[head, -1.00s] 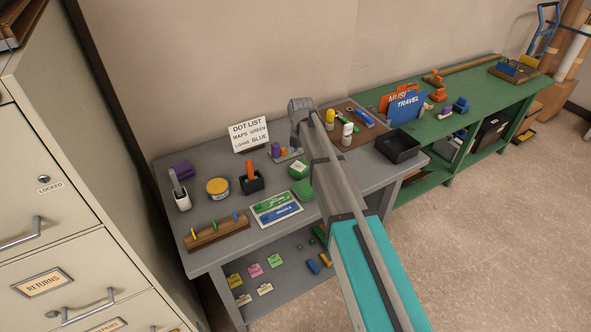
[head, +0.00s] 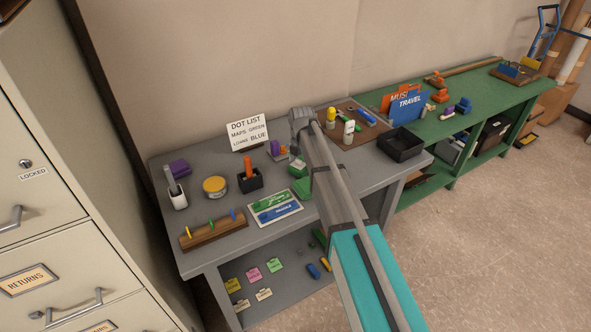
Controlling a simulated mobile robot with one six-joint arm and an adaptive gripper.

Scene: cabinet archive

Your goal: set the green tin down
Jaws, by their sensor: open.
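Two green items are on the grey table beside my arm: one with a pale patch on top (head: 298,166), and a plainer one (head: 302,188) just in front of it, partly covered by my arm. I cannot tell for sure which is the green tin. Both appear to rest on the table (head: 232,231). My arm reaches up over the table, and its far end is just behind these items in the picture. My gripper's fingers are hidden behind the arm, so I cannot see their contact with anything.
A yellow tin (head: 215,187), a black pen holder (head: 250,181), a green-and-blue card tray (head: 275,208) and a wooden peg rack (head: 213,230) stand left of my arm. A black bin (head: 400,146) is at right. A filing cabinet (head: 50,205) stands at far left.

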